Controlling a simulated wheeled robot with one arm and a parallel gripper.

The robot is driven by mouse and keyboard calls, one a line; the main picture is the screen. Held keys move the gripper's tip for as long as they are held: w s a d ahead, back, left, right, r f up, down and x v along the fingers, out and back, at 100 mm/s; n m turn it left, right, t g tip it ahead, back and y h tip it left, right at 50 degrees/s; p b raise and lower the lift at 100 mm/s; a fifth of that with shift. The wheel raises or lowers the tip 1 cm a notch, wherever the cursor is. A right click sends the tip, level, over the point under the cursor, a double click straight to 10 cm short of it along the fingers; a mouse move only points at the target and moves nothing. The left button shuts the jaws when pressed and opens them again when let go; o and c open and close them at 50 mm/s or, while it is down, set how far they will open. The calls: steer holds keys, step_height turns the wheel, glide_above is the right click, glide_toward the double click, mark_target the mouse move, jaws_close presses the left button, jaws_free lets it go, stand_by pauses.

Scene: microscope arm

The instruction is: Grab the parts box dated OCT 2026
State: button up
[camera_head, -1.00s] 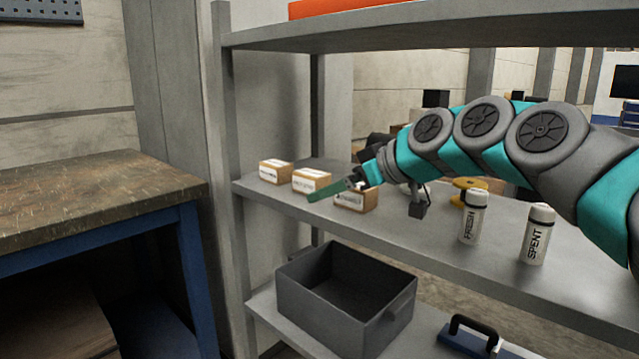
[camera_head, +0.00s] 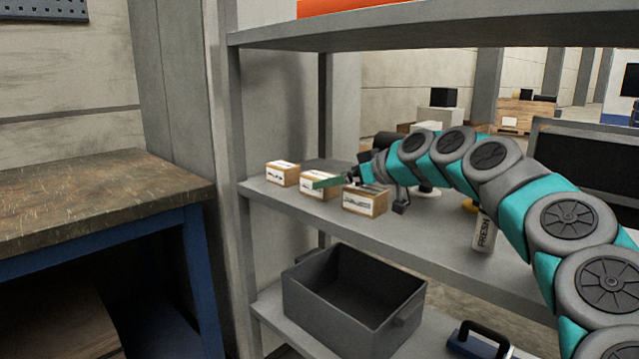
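Three small cardboard parts boxes with white labels stand in a row on the grey middle shelf: a left box (camera_head: 281,176), a middle box (camera_head: 316,192) and a right box (camera_head: 366,204). The label print is too small to read, so I cannot tell which is dated OCT 2026.
A white FRESH canister (camera_head: 484,232) stands on the middle shelf (camera_head: 430,240), partly behind my arm. An upper shelf (camera_head: 440,25) hangs above. A workbench (camera_head: 85,195) is at left.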

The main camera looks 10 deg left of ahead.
steer(key=shift+x, duration=0.9)
jaws_close()
